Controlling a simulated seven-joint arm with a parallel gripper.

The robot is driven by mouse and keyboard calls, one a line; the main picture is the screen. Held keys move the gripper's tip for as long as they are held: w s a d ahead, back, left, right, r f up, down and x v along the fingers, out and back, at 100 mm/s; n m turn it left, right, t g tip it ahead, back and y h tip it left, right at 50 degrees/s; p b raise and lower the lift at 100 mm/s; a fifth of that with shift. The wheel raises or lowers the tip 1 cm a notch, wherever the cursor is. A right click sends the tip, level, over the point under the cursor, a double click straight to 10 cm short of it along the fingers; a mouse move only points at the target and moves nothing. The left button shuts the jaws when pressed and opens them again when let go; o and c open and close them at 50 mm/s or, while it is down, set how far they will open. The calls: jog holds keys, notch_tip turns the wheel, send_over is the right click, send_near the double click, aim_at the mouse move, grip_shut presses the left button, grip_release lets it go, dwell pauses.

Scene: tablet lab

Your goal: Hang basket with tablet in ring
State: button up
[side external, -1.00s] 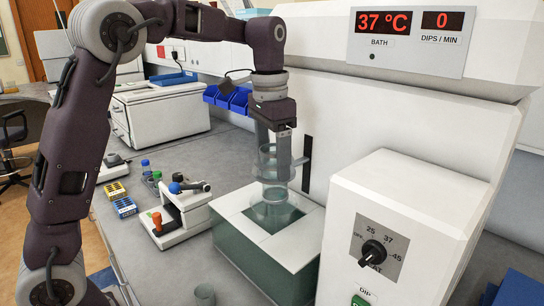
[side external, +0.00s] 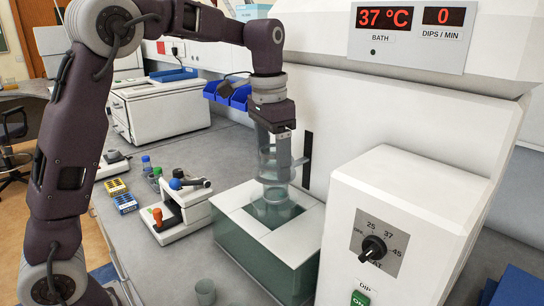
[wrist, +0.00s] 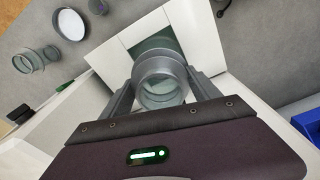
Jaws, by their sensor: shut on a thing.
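My gripper (side external: 275,158) points down over the bath (side external: 268,238) and is shut on the clear cylindrical basket (side external: 274,172). The basket looks upright, with its lower part close above the bath opening. In the wrist view the basket (wrist: 160,68) sits between the two grey fingers of my gripper (wrist: 162,92), over the bath's square opening. A clear vessel (side external: 274,207) shows in the opening below the basket. A grey bracket (side external: 301,161) reaches from the dark slot toward the basket. The ring is hard to make out behind the fingers and basket. I cannot make out the tablet.
The white tester housing (side external: 430,120) stands close behind and right of my gripper, with the knob box (side external: 385,220) at the right. A small bench device (side external: 175,215) with an orange knob stands left of the bath. A small cup (side external: 205,292) stands in front.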

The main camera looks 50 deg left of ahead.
aim_at(265, 195)
jog(key=shift+g, duration=0.3)
jog(key=shift+s+a+f, duration=0.1)
jog(key=shift+s+f, duration=0.15)
jog(key=shift+f, duration=0.5)
jog(key=shift+s+a+f, duration=0.15)
jog(key=shift+s+f, duration=0.1)
jog(key=shift+f, duration=0.55)
jog(key=shift+s+a+f, duration=0.1)
jog(key=shift+s+f, duration=0.15)
jog(key=shift+f, duration=0.5)
jog(key=o, duration=2)
jog(key=shift+a, duration=0.1)
notch_tip(265, 195, up, 10)
jog(key=t, duration=0.1)
jog(key=shift+w+d, duration=0.2)
jog(key=shift+w, duration=0.2)
jog(key=s+d+r+n+t, duration=0.1)
jog(key=s+d+n+t, duration=0.1)
jog(key=s, duration=1.1)
jog(key=s+d+f+t, duration=0.1)
jog(key=s+f, duration=0.2)
jog(key=s, duration=0.3)
jog(key=s+f+n+t, duration=0.1)
jog(key=s+f, duration=0.3)
jog(key=s, duration=0.1)
jog(key=shift+s+d+f+t, duration=0.15)
jog(key=shift+s+d+t, duration=0.15)
jog(key=shift+s+d, duration=0.1)
